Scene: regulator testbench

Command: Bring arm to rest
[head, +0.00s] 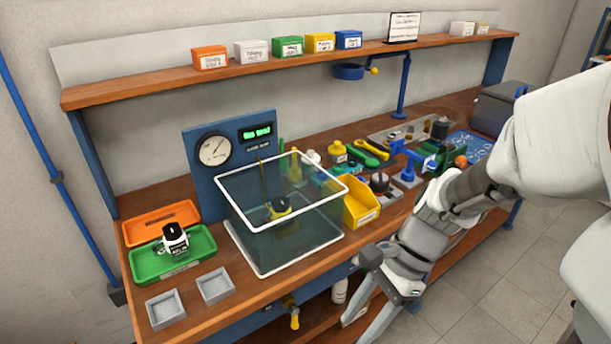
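My arm reaches in from the right edge of the head view and bends down in front of the bench. My gripper (355,331) hangs beyond the bench's front edge, pointing down and toward the lower left. Its two fingers look spread apart, with nothing seen between them. The tips are close to the bottom of the picture.
The workbench (258,297) carries a clear tank (290,255) with a white rim, a yellow bin (361,203), a green tray (190,262), two grey trays and a gauge panel (235,150). Tools crowd the right half. Open floor (490,285) lies at right.

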